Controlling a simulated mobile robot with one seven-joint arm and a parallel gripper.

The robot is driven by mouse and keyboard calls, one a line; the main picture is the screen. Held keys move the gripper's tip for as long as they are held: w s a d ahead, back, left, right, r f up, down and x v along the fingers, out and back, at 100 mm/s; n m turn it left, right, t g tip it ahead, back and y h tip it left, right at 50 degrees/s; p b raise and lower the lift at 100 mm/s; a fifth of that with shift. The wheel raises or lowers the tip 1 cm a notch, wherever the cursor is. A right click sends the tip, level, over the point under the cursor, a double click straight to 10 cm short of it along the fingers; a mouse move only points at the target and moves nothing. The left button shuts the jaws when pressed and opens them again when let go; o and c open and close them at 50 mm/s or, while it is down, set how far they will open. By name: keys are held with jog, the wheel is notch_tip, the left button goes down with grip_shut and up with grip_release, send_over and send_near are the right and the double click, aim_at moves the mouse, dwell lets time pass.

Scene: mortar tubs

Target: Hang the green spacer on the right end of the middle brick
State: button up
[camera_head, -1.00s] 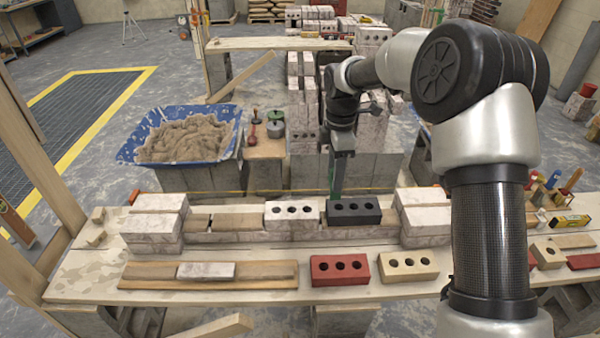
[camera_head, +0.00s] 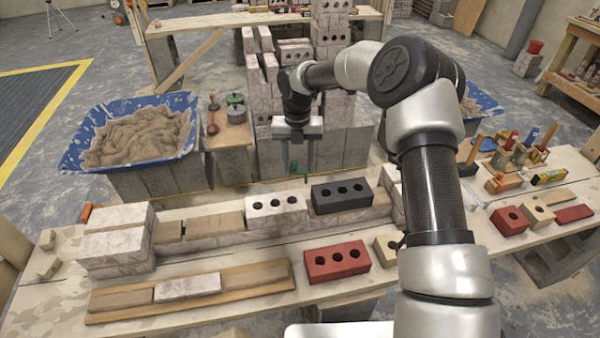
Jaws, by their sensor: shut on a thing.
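My gripper (camera_head: 299,172) points down behind the brick row and is shut on a small green spacer (camera_head: 302,168), which is partly hidden between the fingers. It appears above and beyond the gap between a white three-hole brick (camera_head: 276,205) and a dark grey three-hole brick (camera_head: 342,195). The white brick lies between a brown block (camera_head: 212,227) and the dark brick, on the low wall. The white brick's right end is close to the dark brick's left end. The spacer looks apart from both bricks, though its exact depth is hard to tell.
Stacked pale blocks (camera_head: 118,240) stand at the row's left end; more stand at its right, partly behind my arm. A red brick (camera_head: 337,262) and a board with blocks (camera_head: 190,290) lie in front. A blue mortar tub (camera_head: 70,160) stands behind left.

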aim_at(301, 198)
jog(key=n, duration=0.1)
jog(key=f, duration=0.1)
jog(key=f+n, duration=0.1)
jog(key=shift+w+d+f+n+b, duration=0.25)
jog(key=shift+w+d+n+b, duration=0.05)
jog(key=shift+w+b, duration=0.05)
notch_tip(301, 198, down, 10)
jog(key=b, duration=0.7)
jog(key=shift+r, duration=0.15)
jog(key=shift+f, duration=0.4)
jog(key=o, duration=1.1)
jog(key=shift+o, duration=0.2)
jog(key=shift+d, duration=0.1)
